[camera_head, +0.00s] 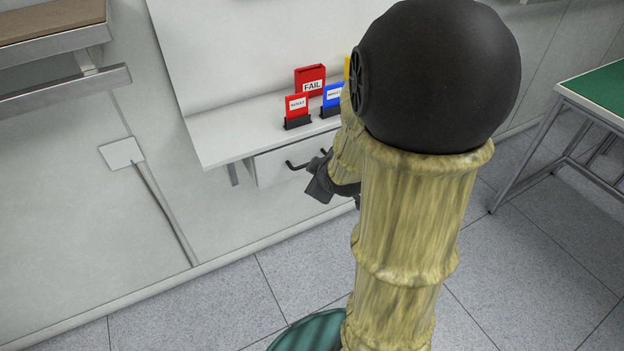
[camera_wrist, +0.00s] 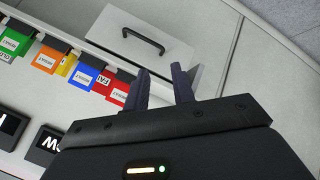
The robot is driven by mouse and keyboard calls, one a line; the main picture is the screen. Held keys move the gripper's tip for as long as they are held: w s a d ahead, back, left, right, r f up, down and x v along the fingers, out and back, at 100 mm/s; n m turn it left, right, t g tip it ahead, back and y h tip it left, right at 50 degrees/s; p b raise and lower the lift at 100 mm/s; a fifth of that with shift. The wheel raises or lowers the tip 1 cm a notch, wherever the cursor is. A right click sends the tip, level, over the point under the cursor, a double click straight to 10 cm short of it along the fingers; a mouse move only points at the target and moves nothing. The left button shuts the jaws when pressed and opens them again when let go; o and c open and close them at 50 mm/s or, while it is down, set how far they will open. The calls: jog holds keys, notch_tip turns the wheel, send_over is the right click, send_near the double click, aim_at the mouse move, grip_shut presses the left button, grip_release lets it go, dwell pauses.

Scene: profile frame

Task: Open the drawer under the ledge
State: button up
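The white drawer (camera_head: 268,170) sits under the white ledge (camera_head: 225,136) on the wall and looks closed. Its dark bar handle (camera_head: 290,166) is partly hidden by my gripper (camera_head: 318,188) and arm. In the wrist view the drawer front (camera_wrist: 118,22) and handle (camera_wrist: 143,41) show beyond the fingertips. My gripper (camera_wrist: 161,76) is open there, with a gap between its two dark fingers and nothing between them. The handle lies ahead and to the left of the fingers, apart from them.
Red and blue labelled cards (camera_head: 297,105) stand in dark holders on the ledge; several coloured ones (camera_wrist: 88,74) show in the wrist view. A green-topped table (camera_head: 600,90) stands at right. A shelf (camera_head: 50,25) is at upper left. The floor below the drawer is clear.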

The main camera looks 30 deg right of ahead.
jog(key=d+f+n+t+y+b, duration=0.2)
jog(key=d+f+n+t+b, duration=0.4)
jog(key=f+n+b, duration=0.4)
jog(key=w+d+n+b, duration=0.1)
jog(key=b, duration=0.4)
jog(key=shift+f+t, duration=0.2)
jog(key=shift+t, duration=0.2)
jog(key=p+x, duration=0.1)
jog(key=x, duration=1.6)
jog(key=shift+w+a, duration=0.15)
jog(key=shift+w, duration=0.05)
jog(key=shift+c, duration=0.5)
